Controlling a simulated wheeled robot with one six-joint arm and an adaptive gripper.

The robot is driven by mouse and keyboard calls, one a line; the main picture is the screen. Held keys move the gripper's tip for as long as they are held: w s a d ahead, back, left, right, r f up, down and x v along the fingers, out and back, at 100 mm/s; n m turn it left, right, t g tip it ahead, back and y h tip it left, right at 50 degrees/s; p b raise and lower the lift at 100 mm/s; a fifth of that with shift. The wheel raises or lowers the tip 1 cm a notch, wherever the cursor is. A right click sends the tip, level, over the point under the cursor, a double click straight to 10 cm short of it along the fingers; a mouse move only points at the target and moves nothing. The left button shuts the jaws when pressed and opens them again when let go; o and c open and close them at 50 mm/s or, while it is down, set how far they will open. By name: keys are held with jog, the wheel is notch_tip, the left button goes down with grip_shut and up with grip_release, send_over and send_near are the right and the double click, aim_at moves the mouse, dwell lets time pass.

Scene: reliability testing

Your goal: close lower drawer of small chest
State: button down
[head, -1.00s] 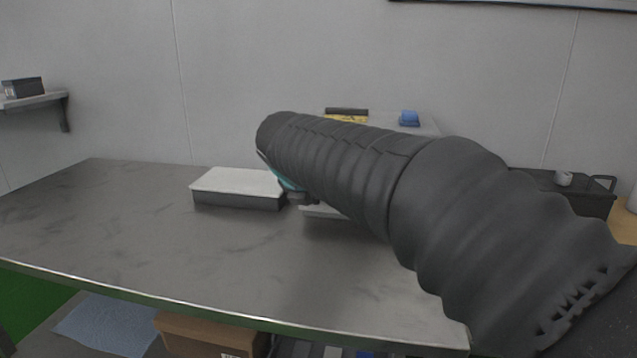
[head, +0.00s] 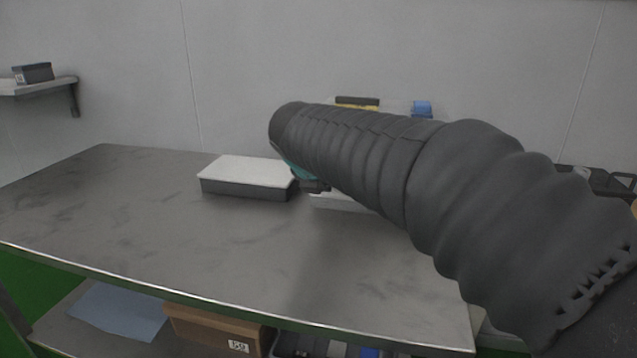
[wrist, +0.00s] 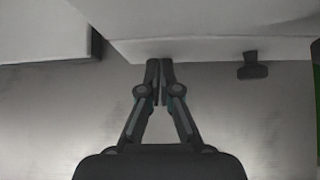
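The small chest is mostly hidden behind my arm in the head view. A low pale part of it (head: 342,202) shows under the arm, apparently a drawer front. In the wrist view a pale front panel (wrist: 200,48) runs across the top, with a dark handle (wrist: 252,67) to the right of my gripper. My gripper (wrist: 160,63) is shut and empty, its fingertips together at the lower edge of that panel. I cannot tell whether they touch it or how far the drawer stands out. In the head view my gripper is largely hidden by the arm.
A white-topped box (head: 248,178) lies on the grey table (head: 150,215), just left of my gripper; it also shows in the wrist view (wrist: 45,25). A yellow item (head: 357,103) and a blue item (head: 421,108) show behind my arm. The table's left and front are clear.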

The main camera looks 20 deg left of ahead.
jog(key=s, duration=0.4)
jog(key=shift+a+r, duration=0.1)
jog(key=shift+r, duration=0.2)
jog(key=a+v, duration=0.1)
jog(key=v, duration=0.8)
jog(key=s+d+f+m, duration=0.1)
jog(key=d+f+m, duration=0.1)
jog(key=d+m, duration=0.3)
jog(key=d+f+m+g+h, duration=0.1)
jog(key=d+m, duration=0.5)
jog(key=d, duration=0.6)
jog(key=s+d+f+m+g, duration=0.1)
jog(key=d+f+m, duration=0.2)
jog(key=d+m, duration=0.3)
jog(key=shift+s+d+f+p, duration=0.15)
jog(key=shift+d+f, duration=0.05)
jog(key=shift+d, duration=0.55)
jog(key=shift+s+d+f+p, duration=0.15)
jog(key=shift+d+f, duration=0.05)
jog(key=shift+d, duration=0.6)
jog(key=s+d+f+m+g, duration=0.1)
jog(key=s+d+f+m, duration=1)
jog(key=m, duration=0.9)
jog(key=shift+s+d+f, duration=0.35)
jog(key=shift+s+d, duration=0.65)
jog(key=shift+d, duration=0.2)
